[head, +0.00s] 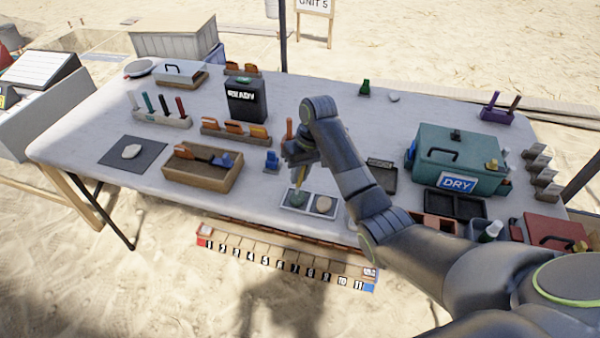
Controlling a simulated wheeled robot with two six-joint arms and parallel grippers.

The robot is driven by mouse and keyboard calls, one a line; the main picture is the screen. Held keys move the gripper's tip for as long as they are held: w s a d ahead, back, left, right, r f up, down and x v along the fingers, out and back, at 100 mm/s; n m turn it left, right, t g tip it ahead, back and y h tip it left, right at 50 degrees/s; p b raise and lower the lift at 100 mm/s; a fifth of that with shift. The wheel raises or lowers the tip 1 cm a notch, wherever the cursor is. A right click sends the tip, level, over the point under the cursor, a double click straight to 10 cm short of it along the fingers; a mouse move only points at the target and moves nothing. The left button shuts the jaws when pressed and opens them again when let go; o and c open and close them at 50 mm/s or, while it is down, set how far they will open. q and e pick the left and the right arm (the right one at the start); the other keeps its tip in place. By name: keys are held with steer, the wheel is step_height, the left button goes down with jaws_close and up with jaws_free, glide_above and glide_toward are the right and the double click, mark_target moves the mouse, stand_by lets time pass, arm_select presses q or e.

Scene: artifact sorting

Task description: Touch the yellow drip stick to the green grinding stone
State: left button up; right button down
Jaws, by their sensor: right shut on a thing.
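My right gripper (300,155) is shut on the yellow drip stick (300,178), which hangs tip down from the jaws. The green grinding stone (297,197) lies on the left part of a light grey two-part tray (310,208) near the table's front edge. The stick's lower end is right over the green stone; I cannot tell whether they touch. A tan stone (323,204) lies on the right part of the same tray. My left gripper is not in view.
A wooden tray (180,187) with tools stands to the left on the white table (80,130). A small blue holder (272,161) is just left of the gripper. A teal DRY box (440,170) stands to the right. A dark READY box (240,105) stands behind.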

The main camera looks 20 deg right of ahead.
steer(key=shift+f, duration=0.65)
stand_by(0.6)
steer(key=shift+f+p, duration=0.1)
steer(key=shift+p, duration=0.4)
stand_by(2.5)
steer(key=shift+a+p+v, duration=0.3)
steer(key=shift+p+v, duration=1.05)
steer(key=shift+p, duration=0.3)
steer(key=shift+a+p+v, duration=0.25)
steer(key=shift+p+v, duration=1.05)
steer(key=shift+p, duration=0.35)
steer(key=shift+a+p+v, duration=0.3)
steer(key=shift+p+v, duration=1.05)
steer(key=shift+p, duration=0.3)
steer(key=shift+w, duration=0.15)
